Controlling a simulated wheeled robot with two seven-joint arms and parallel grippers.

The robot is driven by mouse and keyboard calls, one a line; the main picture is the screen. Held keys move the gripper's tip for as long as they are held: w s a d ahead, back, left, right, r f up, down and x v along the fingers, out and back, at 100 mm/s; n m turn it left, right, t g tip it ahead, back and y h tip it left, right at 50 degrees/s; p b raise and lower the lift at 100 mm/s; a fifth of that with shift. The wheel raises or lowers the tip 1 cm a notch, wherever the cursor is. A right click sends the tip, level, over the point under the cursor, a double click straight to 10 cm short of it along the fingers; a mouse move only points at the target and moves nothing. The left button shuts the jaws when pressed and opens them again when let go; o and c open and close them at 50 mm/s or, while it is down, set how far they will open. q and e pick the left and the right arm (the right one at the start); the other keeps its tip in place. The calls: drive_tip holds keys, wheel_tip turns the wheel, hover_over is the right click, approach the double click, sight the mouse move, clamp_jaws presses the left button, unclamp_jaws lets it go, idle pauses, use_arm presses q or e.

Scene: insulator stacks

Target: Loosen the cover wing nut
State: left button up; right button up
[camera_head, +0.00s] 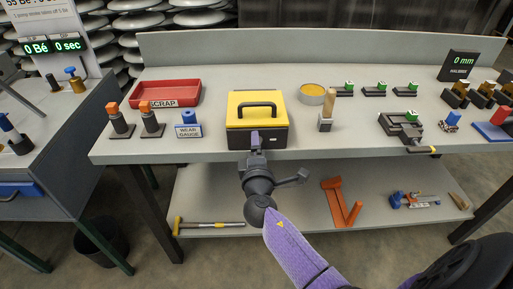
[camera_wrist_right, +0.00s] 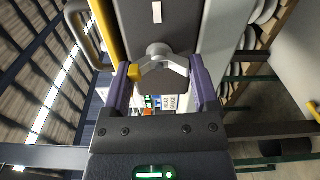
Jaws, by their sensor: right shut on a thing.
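A box with a yellow cover (camera_head: 254,106) and black handle stands at the table's front edge, its dark body (camera_head: 277,138) below. My right gripper (camera_head: 256,142) is at the middle of its front face. In the right wrist view, a grey wing nut (camera_wrist_right: 158,51) with one yellow-tipped wing sits on the box's dark front. The purple fingers of my right gripper (camera_wrist_right: 161,85) stand on either side of its wings, shut on it. In the head view the gripper hides the nut. My left gripper is not in view.
A red scrap tray (camera_head: 166,93) and a blue wear gauge (camera_head: 188,125) stand left of the box. The lower shelf (camera_head: 300,215) holds a hammer (camera_head: 208,224) and orange tools.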

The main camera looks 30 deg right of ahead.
drive_tip(key=shift+f, duration=0.1)
drive_tip(key=o, duration=1.1)
drive_tip(key=p+v, duration=0.1)
drive_tip(key=v, duration=0.9)
